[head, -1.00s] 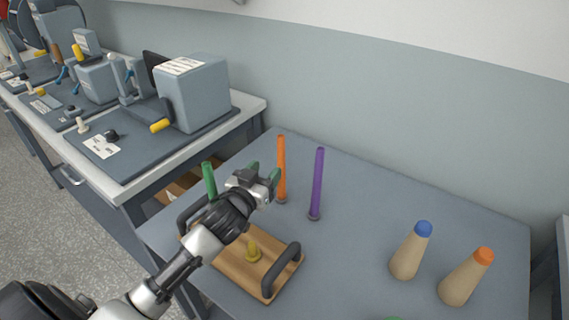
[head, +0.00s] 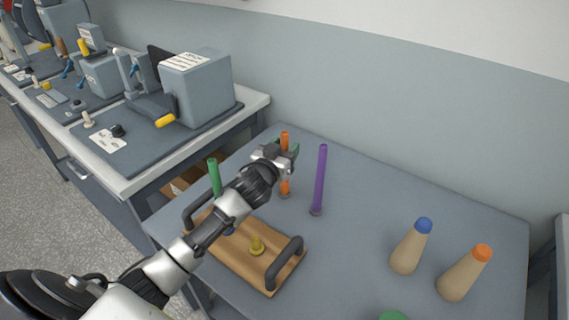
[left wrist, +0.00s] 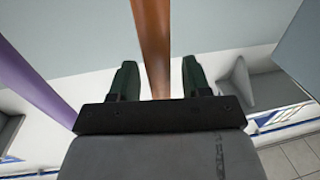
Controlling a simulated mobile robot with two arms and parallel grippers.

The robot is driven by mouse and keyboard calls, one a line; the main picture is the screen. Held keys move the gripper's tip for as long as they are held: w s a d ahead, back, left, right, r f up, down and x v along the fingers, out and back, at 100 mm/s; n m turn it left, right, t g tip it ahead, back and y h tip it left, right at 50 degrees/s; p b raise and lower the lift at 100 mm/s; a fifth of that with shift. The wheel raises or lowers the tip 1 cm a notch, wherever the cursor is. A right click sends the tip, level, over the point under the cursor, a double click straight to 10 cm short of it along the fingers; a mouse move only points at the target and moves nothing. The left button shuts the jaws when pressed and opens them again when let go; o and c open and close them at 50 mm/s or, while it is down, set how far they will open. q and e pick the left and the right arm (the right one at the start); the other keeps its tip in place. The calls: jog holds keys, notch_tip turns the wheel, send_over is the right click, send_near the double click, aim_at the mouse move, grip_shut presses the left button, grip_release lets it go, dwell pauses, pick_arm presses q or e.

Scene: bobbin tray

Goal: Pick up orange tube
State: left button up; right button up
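The orange tube (head: 285,184) stands upright on the grey table behind the wooden tray, left of the purple tube (head: 320,180). My left gripper (head: 282,150) is at the upper part of the orange tube. In the left wrist view the orange tube (left wrist: 152,45) runs between the two green fingertips (left wrist: 158,80), with a gap on each side, so the gripper is open around it. The purple tube (left wrist: 30,65) shows at the left there. A green tube (head: 214,176) stands at the tray's back left. My right gripper is not in view.
Two tan cones, one blue-tipped (head: 408,250) and one orange-tipped (head: 465,275), stand at the right. A green object (head: 393,316) shows at the bottom edge. The table's middle is clear.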

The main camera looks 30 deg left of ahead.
pick_arm(q)
grip_shut()
